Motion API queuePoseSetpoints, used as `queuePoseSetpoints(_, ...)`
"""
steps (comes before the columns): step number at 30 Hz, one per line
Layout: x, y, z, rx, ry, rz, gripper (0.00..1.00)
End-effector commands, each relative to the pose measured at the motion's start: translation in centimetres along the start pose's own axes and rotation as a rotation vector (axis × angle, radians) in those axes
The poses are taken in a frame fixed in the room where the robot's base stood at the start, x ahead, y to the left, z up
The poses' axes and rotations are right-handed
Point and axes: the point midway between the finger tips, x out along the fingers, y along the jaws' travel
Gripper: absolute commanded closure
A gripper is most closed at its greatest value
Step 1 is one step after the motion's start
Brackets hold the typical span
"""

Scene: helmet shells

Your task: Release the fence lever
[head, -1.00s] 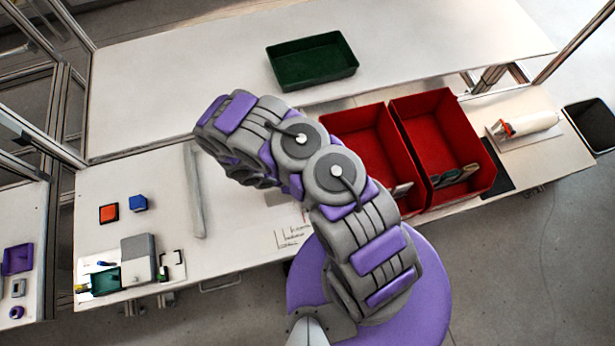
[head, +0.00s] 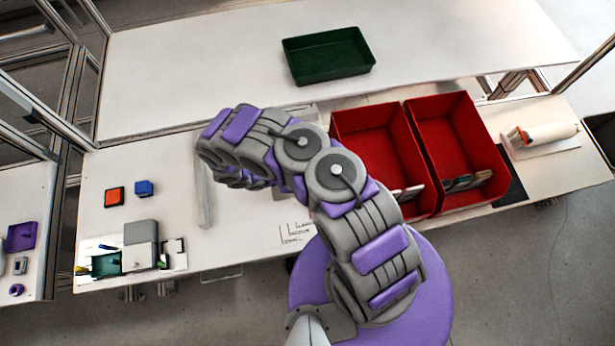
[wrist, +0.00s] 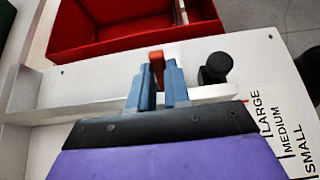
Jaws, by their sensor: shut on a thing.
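In the wrist view, my gripper (wrist: 158,76) has two blue fingers closed on a small orange-red lever (wrist: 156,62). The lever's top stands up between the fingertips; its lower part is hidden. A pale bar, seemingly the fence (wrist: 95,112), runs across just beyond my gripper's dark front edge. A black round knob (wrist: 215,68) stands right of the fingers, apart from them. In the head view my arm hides the gripper and the lever.
Printed size labels (wrist: 280,130) lie right of the gripper. Red bins (head: 372,150) stand right of my arm. A green tray (head: 328,55) is at the back. A grey bar (head: 205,195), orange block (head: 115,197) and blue block (head: 144,188) lie left.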

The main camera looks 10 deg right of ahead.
Motion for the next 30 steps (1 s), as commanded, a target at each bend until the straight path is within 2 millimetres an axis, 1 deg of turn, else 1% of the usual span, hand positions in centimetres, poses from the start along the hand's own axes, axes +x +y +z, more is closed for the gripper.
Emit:
queuePoseSetpoints(2, 0.0, 0.1, -0.2, 0.000, 0.004, 0.002, 1.00)
queuePoseSetpoints(3, 0.0, 0.1, -0.2, 0.000, 0.005, 0.002, 0.82)
queuePoseSetpoints(11, -0.1, -0.1, -0.1, 0.001, 0.003, 0.002, 0.57)
queuePoseSetpoints(18, -0.1, -0.1, 0.0, 0.001, 0.002, 0.002, 0.57)
queuePoseSetpoints(22, -0.9, 0.0, 0.0, 0.003, 0.002, 0.004, 0.57)
queuePoseSetpoints(26, -3.0, 0.1, 0.0, 0.004, 0.003, 0.007, 0.57)
queuePoseSetpoints(30, -6.0, 0.0, -0.1, 0.003, 0.004, 0.006, 0.57)
